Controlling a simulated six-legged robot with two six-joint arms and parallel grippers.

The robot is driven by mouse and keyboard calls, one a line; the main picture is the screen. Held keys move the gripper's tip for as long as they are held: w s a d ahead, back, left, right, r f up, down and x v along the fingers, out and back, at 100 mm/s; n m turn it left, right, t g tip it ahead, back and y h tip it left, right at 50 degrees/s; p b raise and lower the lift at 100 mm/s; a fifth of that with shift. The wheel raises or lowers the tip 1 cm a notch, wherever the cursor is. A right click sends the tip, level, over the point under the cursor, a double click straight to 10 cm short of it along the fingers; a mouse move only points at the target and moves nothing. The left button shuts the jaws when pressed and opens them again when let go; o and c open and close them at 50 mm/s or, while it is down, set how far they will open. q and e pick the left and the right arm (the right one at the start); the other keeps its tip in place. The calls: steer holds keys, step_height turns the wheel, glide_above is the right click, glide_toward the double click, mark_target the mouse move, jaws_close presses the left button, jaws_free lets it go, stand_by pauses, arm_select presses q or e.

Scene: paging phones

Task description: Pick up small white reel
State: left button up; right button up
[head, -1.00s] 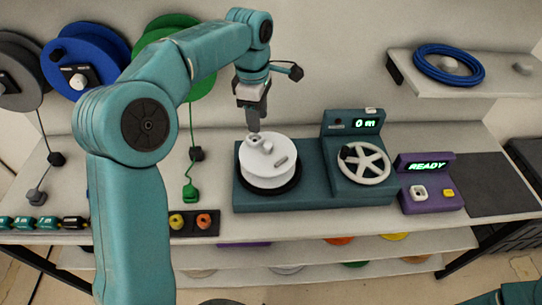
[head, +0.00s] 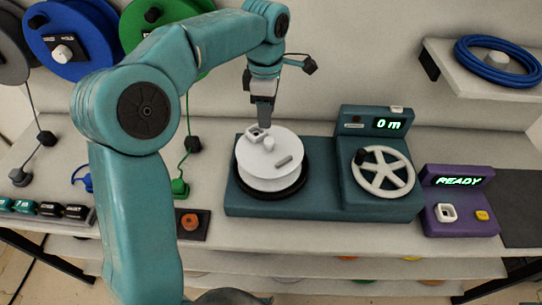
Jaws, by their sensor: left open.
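The small white reel (head: 270,172) lies flat on a black turntable on the left part of the teal winding machine (head: 240,205). A knob and a small grey bar stand on its top face. My left gripper (head: 265,122) points down just above the back left of the reel, near a small white square piece on its rim. It is open and seems to hold nothing; the exact gap to the reel is hard to tell. My right gripper is not in view.
The machine has a white handwheel (head: 383,172) and a display reading 0 m. A purple box (head: 460,200) reading READY stands to the right. Blue (head: 72,45) and green reels hang at the back left. A coiled blue cable (head: 497,60) lies on a shelf at the upper right.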

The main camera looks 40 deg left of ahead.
mark_target(269, 140)
arm_select(q)
step_height(269, 140, down, 6)
steer(key=shift+d+r, duration=0.1)
steer(key=shift+r, duration=0.05)
step_height(269, 140, down, 4)
steer(key=shift+w+d+f, duration=0.15)
steer(key=shift+f, duration=0.1)
jaws_close()
